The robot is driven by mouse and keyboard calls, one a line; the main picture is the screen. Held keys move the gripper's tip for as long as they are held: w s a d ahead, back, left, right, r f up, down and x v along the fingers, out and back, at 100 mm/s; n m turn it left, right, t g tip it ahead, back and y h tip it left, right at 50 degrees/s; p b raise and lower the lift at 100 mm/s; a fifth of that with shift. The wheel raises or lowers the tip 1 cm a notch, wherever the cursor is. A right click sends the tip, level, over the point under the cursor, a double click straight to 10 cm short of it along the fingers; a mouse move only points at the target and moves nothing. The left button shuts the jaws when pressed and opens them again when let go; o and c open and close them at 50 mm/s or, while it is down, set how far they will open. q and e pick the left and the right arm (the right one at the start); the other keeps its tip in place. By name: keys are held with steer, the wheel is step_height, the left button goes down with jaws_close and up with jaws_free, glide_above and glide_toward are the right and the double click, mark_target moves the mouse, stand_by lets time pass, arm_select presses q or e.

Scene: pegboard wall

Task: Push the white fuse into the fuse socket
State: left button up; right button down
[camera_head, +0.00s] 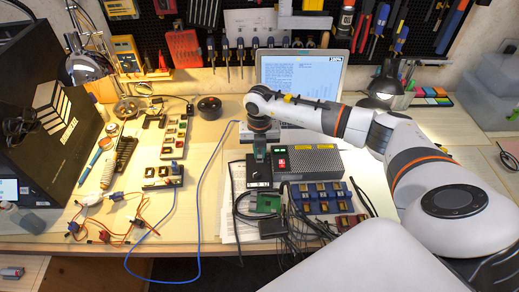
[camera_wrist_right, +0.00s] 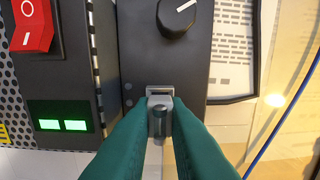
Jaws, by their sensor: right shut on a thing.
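My right gripper (camera_head: 259,152) is over the small black box with a knob (camera_head: 258,174) in the middle of the bench. In the right wrist view its green fingers (camera_wrist_right: 160,118) close on a small light-grey piece (camera_wrist_right: 160,94), which I take to be the white fuse. This piece is at the edge of the black box (camera_wrist_right: 140,60), in line with the knob (camera_wrist_right: 176,18). The fingers hide much of it, and the fuse socket cannot be clearly told apart from it. I cannot tell how deep the fuse sits. My left gripper is not in view.
A perforated grey power unit (camera_head: 312,163) with a red switch (camera_wrist_right: 30,22) stands beside the black box. Blue terminal blocks (camera_head: 325,197), a green circuit board (camera_head: 266,203) and black cables lie in front. A laptop (camera_head: 300,75) stands behind. A blue cable (camera_head: 201,195) runs left.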

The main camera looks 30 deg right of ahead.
mark_target(260, 150)
steer(key=shift+f, duration=0.2)
steer(key=c, duration=1.3)
jaws_free()
steer(key=shift+s+r, duration=0.1)
steer(key=shift+c, duration=0.2)
steer(key=shift+r, duration=0.1)
steer(key=shift+r+p, duration=0.5)
steer(key=shift+w+a+r+p, duration=0.1)
steer(key=shift+r+p, duration=0.6)
steer(key=shift+r, duration=0.3)
steer(key=shift+w+a+r+p, duration=0.1)
steer(key=shift+r+p, duration=0.6)
steer(key=shift+r, duration=0.3)
steer(key=shift+d, duration=0.1)
steer(key=shift+s+d+f, duration=0.1)
